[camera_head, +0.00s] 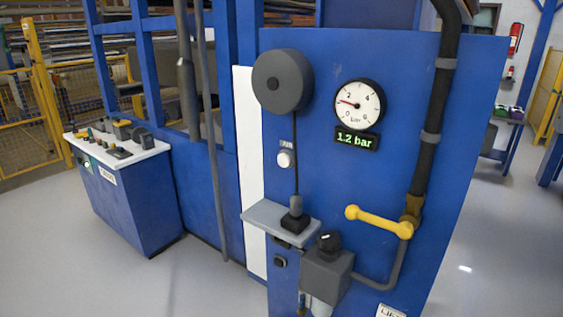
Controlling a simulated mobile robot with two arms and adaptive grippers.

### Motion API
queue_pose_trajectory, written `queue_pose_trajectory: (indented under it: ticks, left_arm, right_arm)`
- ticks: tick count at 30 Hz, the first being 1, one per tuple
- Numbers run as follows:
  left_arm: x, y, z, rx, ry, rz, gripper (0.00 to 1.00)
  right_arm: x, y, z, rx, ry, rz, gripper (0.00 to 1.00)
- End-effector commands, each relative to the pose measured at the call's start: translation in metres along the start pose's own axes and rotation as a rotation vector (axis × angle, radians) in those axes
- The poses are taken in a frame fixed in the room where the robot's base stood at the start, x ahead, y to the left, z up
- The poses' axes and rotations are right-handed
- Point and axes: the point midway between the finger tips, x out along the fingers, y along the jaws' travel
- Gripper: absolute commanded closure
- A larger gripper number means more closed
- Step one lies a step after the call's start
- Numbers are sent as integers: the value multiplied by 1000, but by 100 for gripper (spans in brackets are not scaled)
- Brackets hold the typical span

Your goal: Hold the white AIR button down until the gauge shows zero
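The white AIR button (286,159) sits on the blue machine panel, under a small AIR label (287,144), left of a hanging black cable. Whether it is pressed in cannot be told. The round gauge (360,104) is at the upper right of the panel, with a red needle pointing left, below the 2. The digital display (356,140) under it reads 1.2 bar in green. Neither of my grippers is in view, and nothing touches the button.
A grey reel (283,81) hangs above the button. A grey shelf (262,217) with a black pendant (295,217) juts out below it. A yellow lever (379,221) and grey regulator (326,269) stick out lower right. A control console (120,195) stands left.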

Motion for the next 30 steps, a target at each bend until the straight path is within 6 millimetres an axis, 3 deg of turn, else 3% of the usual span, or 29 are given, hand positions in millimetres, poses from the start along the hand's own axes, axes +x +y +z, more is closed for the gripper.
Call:
queue_pose_trajectory:
  ticks: [1, 5, 30]
  left_arm:
    - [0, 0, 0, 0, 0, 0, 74]
    - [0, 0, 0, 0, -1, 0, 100]
    - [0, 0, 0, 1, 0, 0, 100]
  right_arm:
    - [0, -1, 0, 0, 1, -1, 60]
    - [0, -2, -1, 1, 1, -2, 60]
    - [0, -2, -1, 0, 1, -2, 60]
